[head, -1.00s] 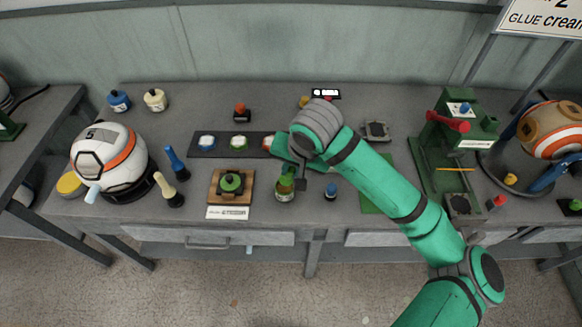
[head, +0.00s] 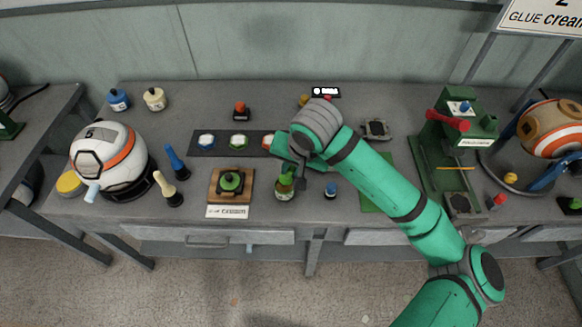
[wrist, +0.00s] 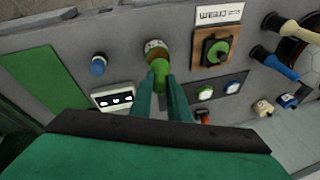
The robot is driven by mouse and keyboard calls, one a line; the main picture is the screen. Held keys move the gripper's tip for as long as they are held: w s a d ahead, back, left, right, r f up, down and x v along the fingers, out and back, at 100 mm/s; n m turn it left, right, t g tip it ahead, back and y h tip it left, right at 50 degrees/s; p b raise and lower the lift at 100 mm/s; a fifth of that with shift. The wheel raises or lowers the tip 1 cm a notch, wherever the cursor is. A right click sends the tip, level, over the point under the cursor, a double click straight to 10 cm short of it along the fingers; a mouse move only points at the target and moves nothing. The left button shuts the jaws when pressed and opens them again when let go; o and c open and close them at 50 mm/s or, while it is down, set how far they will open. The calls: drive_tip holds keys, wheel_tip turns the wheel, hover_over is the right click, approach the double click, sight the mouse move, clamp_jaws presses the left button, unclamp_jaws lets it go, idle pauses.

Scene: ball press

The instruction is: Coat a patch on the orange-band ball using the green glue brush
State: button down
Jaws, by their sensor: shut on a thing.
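The white ball with the orange band (head: 110,160) rests on a dark ring stand at the left of the bench; its edge also shows in the wrist view (wrist: 304,52). The green glue brush (wrist: 160,72) stands at the mouth of a small glue jar (head: 285,194), which shows in the wrist view too (wrist: 154,46). My gripper (wrist: 161,82) is shut on the brush's green handle, above the jar. The brush's bristle end is hidden, seemingly inside the jar. In the head view my wrist partly covers the handle.
A blue-handled brush (head: 176,162) and a cream-handled brush (head: 167,189) stand between the ball and a wooden block with a green knob (head: 231,182). A blue-topped piece (head: 331,190) stands right of the jar. A green press (head: 455,140) stands further right.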

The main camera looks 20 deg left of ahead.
drive_tip(key=shift+f, duration=0.4)
idle(0.3)
drive_tip(key=shift+s, duration=0.15)
idle(0.4)
drive_tip(key=shift+r, duration=3.5)
